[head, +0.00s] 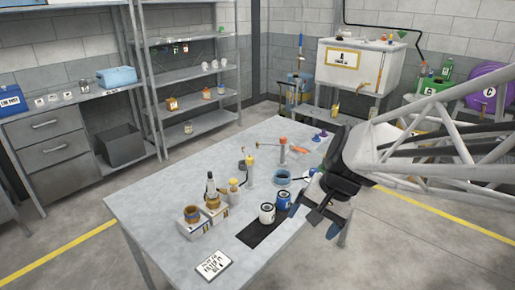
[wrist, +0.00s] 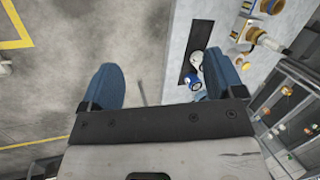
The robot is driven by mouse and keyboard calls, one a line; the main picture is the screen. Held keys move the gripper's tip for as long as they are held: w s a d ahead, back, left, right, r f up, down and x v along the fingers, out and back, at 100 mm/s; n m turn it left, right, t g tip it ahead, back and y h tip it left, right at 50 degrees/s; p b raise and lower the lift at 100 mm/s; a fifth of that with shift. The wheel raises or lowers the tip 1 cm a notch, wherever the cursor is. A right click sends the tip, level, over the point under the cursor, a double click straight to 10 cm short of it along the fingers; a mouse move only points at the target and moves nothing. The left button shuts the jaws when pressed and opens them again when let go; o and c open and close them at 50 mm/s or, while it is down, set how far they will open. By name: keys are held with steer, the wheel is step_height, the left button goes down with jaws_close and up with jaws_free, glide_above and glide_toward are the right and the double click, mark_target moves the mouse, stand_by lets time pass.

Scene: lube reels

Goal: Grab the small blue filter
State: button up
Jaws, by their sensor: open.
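The small blue filter (head: 284,200) is a short can with a blue and white side. It stands on the right part of the dark mat (head: 256,236), next to a white filter (head: 267,213). In the wrist view the blue filter (wrist: 193,82) is near my right finger, with the white filter (wrist: 196,58) above it. My gripper (head: 313,220) is open and empty, just right of the table's edge in the head view. Its two blue fingers (wrist: 160,72) are wide apart, with mostly bare floor between them. Nothing touches the blue filter that I can see.
Shelving stands behind. Floor right of the table is clear.

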steer(key=w+f+m+y, duration=0.2)
steer(key=w+m, duration=0.1)
steer(key=w, duration=0.3)
steer(key=w+f+m+y, duration=0.2)
steer(key=w+f+m, duration=0.1)
steer(key=w, duration=0.2)
steer(key=m+t+y, duration=0.4)
steer(key=m+t, duration=0.2)
steer(key=m, duration=0.6)
glide_toward(288, 195)
steer(key=x, duration=0.4)
steer(key=shift+w, duration=0.2)
steer(key=shift+a+g, duration=0.1)
steer(key=shift+g, duration=0.3)
steer(key=shift+x, duration=1.2)
steer(key=shift+x, duration=2.6)
steer(key=shift+w, duration=0.1)
steer(key=shift+c, duration=0.4)
